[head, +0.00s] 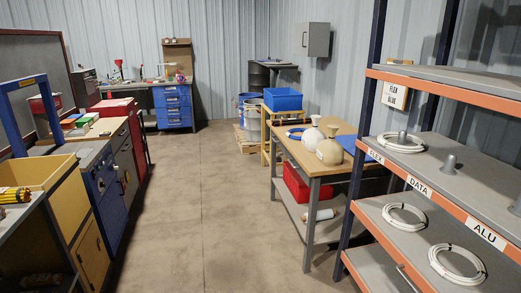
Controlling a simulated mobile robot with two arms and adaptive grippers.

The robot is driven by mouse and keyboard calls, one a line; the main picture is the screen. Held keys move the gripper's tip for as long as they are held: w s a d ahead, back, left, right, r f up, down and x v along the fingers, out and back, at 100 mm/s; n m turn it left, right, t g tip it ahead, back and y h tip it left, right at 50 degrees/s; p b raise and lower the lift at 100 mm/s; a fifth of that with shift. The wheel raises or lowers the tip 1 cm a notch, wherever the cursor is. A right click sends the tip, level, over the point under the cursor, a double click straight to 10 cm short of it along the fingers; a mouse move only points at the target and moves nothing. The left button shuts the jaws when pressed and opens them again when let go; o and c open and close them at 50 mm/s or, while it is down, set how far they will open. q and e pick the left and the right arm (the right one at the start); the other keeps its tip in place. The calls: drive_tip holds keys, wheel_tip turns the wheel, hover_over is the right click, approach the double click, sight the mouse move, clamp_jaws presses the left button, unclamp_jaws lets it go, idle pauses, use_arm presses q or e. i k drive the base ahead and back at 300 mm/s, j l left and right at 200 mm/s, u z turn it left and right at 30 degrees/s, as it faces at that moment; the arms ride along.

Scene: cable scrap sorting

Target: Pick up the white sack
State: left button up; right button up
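A white sack (312,138), rounded with a narrow tied neck, stands upright on the wooden-topped table (345,130) at the right of the room. A beige sack (330,151) of like shape stands just in front and to its right, and hides part of it. Neither of my grippers is in view.
A blue coil (295,133) lies left of the sacks. A red bin (298,184) sits on the table's lower shelf. The labelled rack (435,79) with white cable coils stands near right. Workbenches line the left. The aisle floor (205,200) is clear.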

sight(311, 138)
drive_tip(key=i, duration=1.95)
